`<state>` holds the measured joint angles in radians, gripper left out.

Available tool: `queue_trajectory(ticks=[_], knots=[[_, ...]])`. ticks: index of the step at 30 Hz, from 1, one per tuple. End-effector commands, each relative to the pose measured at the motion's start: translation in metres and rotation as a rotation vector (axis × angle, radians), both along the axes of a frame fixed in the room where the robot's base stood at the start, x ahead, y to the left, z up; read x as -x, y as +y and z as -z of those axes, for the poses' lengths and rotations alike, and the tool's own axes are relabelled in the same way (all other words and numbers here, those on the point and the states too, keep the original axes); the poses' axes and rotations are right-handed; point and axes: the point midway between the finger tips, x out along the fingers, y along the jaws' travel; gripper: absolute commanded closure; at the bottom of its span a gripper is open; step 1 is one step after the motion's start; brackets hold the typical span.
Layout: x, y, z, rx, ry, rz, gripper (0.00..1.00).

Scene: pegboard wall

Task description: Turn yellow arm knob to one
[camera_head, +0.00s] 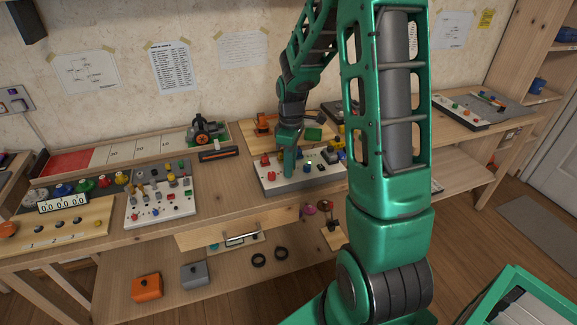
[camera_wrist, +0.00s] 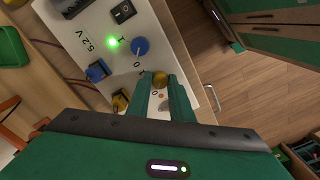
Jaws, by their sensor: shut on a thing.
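In the wrist view the yellow arm knob (camera_wrist: 160,79) sits on the white panel (camera_wrist: 185,62), between the tips of my gripper (camera_wrist: 163,88). The green fingers are shut on the knob. In the head view my gripper (camera_head: 289,165) reaches down onto the panel (camera_head: 274,187) on the bench; the knob cannot be made out there.
A blue knob (camera_wrist: 140,46) with "0" and "1" marks, a lit green lamp (camera_wrist: 112,42), a black rocker switch (camera_wrist: 123,11) and a blue part (camera_wrist: 97,70) lie close by on the panel. Another yellow part (camera_wrist: 120,102) is left of the fingers. A drawer (camera_head: 236,238) is below.

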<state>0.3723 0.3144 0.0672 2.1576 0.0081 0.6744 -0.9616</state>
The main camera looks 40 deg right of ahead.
Motion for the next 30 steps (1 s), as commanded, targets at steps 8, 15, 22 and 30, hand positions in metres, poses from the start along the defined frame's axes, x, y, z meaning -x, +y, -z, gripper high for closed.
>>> queue_trajectory(ticks=[8,15,22,30], knots=[[-0.0011,-0.0001,-0.0009,0.002,-0.003,0.123,1.00],[-0.0009,-0.0004,-0.0011,0.003,-0.004,0.330,1.00],[-0.0010,0.0000,-0.0013,0.002,-0.005,0.549,1.00],[-0.0013,0.0006,-0.0016,0.001,-0.006,0.804,1.00]])
